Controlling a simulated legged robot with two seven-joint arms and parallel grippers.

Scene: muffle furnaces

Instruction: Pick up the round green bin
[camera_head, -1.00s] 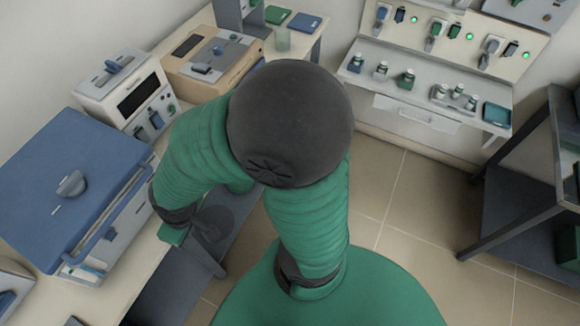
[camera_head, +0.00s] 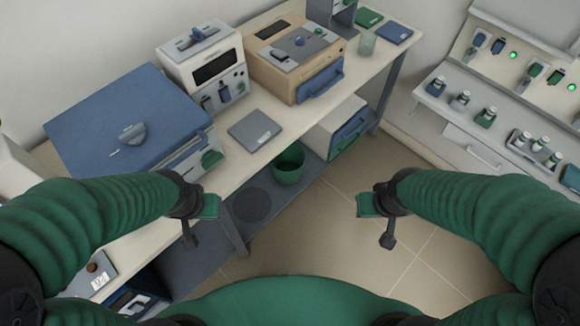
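The round green bin (camera_head: 289,167) stands on the dark lower shelf under the bench, near the middle of the view. Its open top shows and it looks empty. My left gripper (camera_head: 200,222) is in front of the bench edge, left of the bin and apart from it. My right gripper (camera_head: 375,222) is over the floor, right of the bin and apart from it. The gaps between the fingers are not clear in either gripper. Neither touches the bin.
The bench (camera_head: 255,158) carries a blue-lidded furnace (camera_head: 110,110), a white control box (camera_head: 205,70), a tan furnace (camera_head: 300,60) and a grey plate (camera_head: 254,130). A white box with blue and green fronts (camera_head: 338,130) sits right of the bin. The tiled floor (camera_head: 320,230) is clear.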

